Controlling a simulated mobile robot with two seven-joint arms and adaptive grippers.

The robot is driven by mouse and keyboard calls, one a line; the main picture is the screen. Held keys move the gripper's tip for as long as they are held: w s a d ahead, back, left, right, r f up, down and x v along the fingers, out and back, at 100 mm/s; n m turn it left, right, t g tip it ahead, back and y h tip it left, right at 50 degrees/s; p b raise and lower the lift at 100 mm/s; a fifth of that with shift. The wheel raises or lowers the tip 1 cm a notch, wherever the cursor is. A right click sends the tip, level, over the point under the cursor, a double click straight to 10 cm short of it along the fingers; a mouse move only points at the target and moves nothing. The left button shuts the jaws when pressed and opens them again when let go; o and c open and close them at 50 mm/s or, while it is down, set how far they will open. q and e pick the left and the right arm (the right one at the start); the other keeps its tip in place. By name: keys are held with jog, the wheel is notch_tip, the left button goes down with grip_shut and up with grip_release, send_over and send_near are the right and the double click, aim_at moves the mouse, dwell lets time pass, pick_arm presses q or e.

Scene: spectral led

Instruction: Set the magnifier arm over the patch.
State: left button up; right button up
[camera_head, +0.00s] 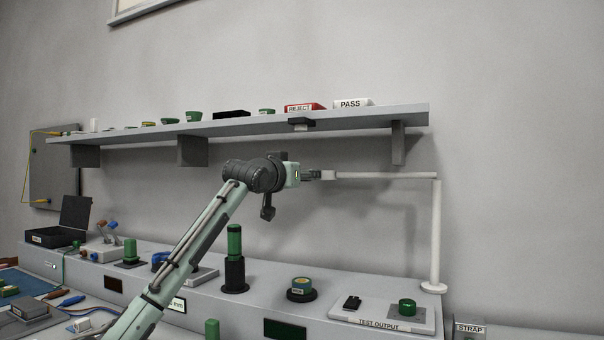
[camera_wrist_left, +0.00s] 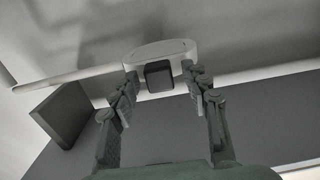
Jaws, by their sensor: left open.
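The magnifier arm (camera_head: 388,175) is a thin white bar, level, on a white upright post (camera_head: 436,232) at the right of the bench. In the left wrist view, its round white head (camera_wrist_left: 152,50) carries a dark block (camera_wrist_left: 159,77). My left gripper (camera_head: 318,174) is at the bar's left end, below the shelf. In the left wrist view, the open fingers of the gripper (camera_wrist_left: 160,82) stand on either side of the dark block; I cannot tell whether they touch it. I cannot pick out the patch. My right gripper is out of view.
A grey shelf (camera_head: 365,117) with REJECT and PASS boxes runs just above the gripper. Below stand a dark-green cylinder (camera_head: 234,242), a round yellow-blue item (camera_head: 301,284) and the TEST OUTPUT panel (camera_head: 380,314). A blue mat (camera_head: 30,284) lies at the lower left.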

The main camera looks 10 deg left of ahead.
pick_arm(q)
grip_shut()
dwell(0.3)
